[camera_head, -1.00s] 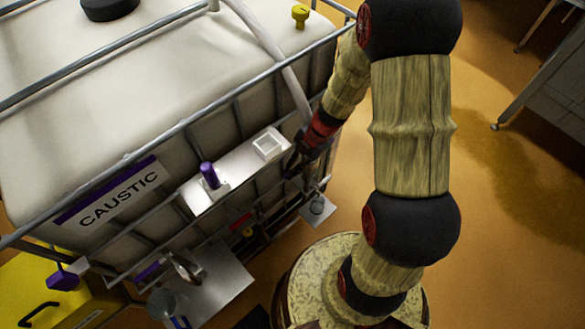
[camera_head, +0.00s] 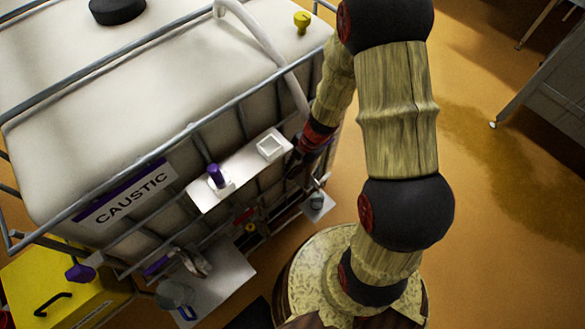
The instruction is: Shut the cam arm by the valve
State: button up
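The caustic tank (camera_head: 45,180) is a white caged container with a purple-edged CAUSTIC label (camera_head: 125,198). Low on its front, a metal fitting (camera_head: 196,262) sits by a purple part (camera_head: 158,265), above a grey plate. A small red piece (camera_head: 243,216) and a yellow piece (camera_head: 250,229) show to its right, behind the cage bars. I cannot tell which of these is the cam arm. My gripper (camera_head: 306,165) is dark and lies close to the cage's right front corner, partly hidden by bars and its own wrist. Its fingers are too small and dark to read.
A white shelf (camera_head: 235,180) with a purple-capped item (camera_head: 214,176) and a square cup (camera_head: 270,147) juts from the cage, left of my gripper. A yellow box (camera_head: 100,292) stands lower left. A small plate (camera_head: 318,206) lies below my gripper.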

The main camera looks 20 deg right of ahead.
jog(key=o, duration=0.4)
jog(key=shift+c, duration=0.2)
jog(key=v, duration=1.2)
jog(key=shift+s+d, duration=0.1)
